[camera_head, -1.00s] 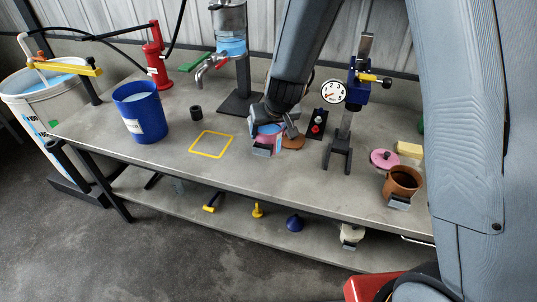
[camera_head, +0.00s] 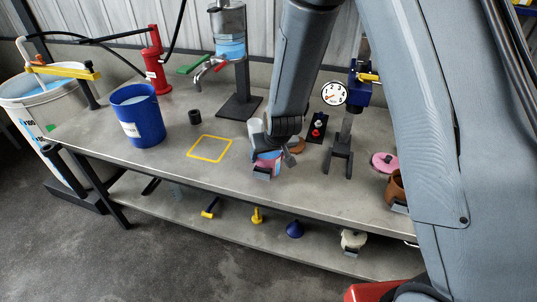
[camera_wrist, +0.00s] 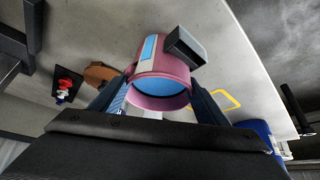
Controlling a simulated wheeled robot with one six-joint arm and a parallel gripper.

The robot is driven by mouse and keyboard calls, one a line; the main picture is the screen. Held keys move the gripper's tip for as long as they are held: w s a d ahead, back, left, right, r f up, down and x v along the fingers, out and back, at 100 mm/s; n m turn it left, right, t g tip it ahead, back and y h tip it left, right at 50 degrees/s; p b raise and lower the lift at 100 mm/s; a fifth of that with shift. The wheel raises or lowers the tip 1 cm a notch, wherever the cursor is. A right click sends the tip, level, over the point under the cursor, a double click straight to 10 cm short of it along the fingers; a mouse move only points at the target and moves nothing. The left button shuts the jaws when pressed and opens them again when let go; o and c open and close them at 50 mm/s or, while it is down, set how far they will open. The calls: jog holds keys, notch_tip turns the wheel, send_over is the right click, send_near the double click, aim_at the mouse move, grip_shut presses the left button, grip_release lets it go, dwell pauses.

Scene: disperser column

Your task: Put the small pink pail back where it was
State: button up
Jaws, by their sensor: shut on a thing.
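The small pink pail (camera_head: 267,164) is between the fingers of my gripper (camera_head: 272,154), over the middle front of the bench. In the wrist view, the pink pail (camera_wrist: 163,68) shows blue inside, a blue and pale label and a dark block on its side. The fingers of my gripper (camera_wrist: 158,103) close on it from both sides. I cannot tell whether its base touches the bench. A yellow square outline (camera_head: 210,149) on the bench lies empty to its left. A round brown pad (camera_head: 297,145) lies just behind and right of the pail.
A blue bucket (camera_head: 138,115) stands at the left. The dispenser column with its tap (camera_head: 230,60) stands behind the yellow outline. A dial stand (camera_head: 341,150), a pink lid (camera_head: 384,162) and a brown pot (camera_head: 396,188) are at the right.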

jog(key=shift+f, duration=0.15)
jog(key=o, duration=1.6)
jog(key=shift+c, duration=0.2)
jog(key=shift+r, duration=0.25)
jog(key=v, duration=1.2)
jog(key=s+d+r+m+g+h, duration=0.1)
jog(key=s+d+r+m+g, duration=0.1)
jog(key=s+d, duration=1.3)
notch_tip(320, 180, up, 2)
jog(key=shift+s+d+r+m+g+p, duration=0.15)
jog(key=shift+s+d+m+g+p, duration=0.2)
jog(key=shift+g, duration=0.55)
